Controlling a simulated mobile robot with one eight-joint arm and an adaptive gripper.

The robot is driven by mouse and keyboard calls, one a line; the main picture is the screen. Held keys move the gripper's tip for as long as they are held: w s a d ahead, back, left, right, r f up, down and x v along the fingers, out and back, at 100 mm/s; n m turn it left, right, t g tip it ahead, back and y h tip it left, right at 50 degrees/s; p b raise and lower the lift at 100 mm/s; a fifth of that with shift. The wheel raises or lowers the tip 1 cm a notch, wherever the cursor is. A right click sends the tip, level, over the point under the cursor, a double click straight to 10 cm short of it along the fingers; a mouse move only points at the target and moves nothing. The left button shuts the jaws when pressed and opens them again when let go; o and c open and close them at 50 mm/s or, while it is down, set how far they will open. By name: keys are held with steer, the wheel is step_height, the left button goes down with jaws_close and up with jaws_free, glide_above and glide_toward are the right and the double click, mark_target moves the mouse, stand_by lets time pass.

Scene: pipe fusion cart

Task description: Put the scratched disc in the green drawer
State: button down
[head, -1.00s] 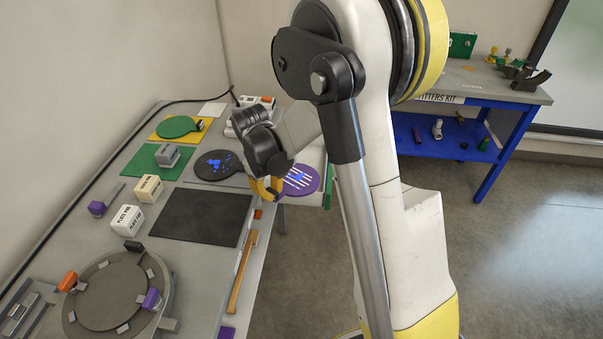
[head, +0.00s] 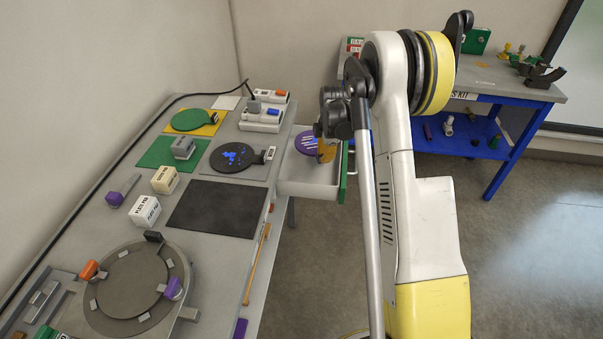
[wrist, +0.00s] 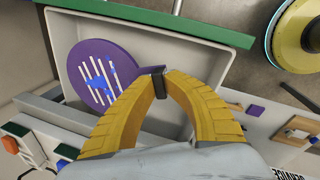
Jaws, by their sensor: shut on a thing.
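The scratched disc (head: 305,143) is purple with white stripes and a blue patch. My gripper (head: 326,152) is shut on the disc's edge tab, and the tab is partly hidden. In the wrist view the disc (wrist: 97,62) lies to the left of my gripper (wrist: 158,84), over the drawer. The green drawer (head: 312,190) is pulled out from the bench's right side, with a pale tray and a green front (head: 343,172). It also shows in the wrist view, with its green front (wrist: 150,20) along the top. I cannot tell whether the disc touches the drawer floor.
A dark disc with blue spots (head: 231,157) lies on a grey mat. A green disc (head: 193,120) lies on a yellow mat. A black mat (head: 215,208), labelled blocks and a round fixture (head: 135,285) occupy the bench. A blue workbench (head: 490,140) stands behind right.

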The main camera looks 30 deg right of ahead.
steer(key=b, duration=0.2)
glide_above(302, 179)
steer(key=f, duration=0.4)
steer(key=shift+s+f, duration=0.2)
steer(key=shift+s, duration=0.05)
steer(key=x, duration=0.2)
steer(key=b+x, duration=0.1)
steer(key=x, duration=0.1)
steer(key=shift+s+f+b, duration=0.1)
steer(key=shift+s+b, duration=0.2)
steer(key=shift+s, duration=0.1)
steer(key=c, duration=1.5)
jaws_free()
steer(key=shift+r, duration=0.2)
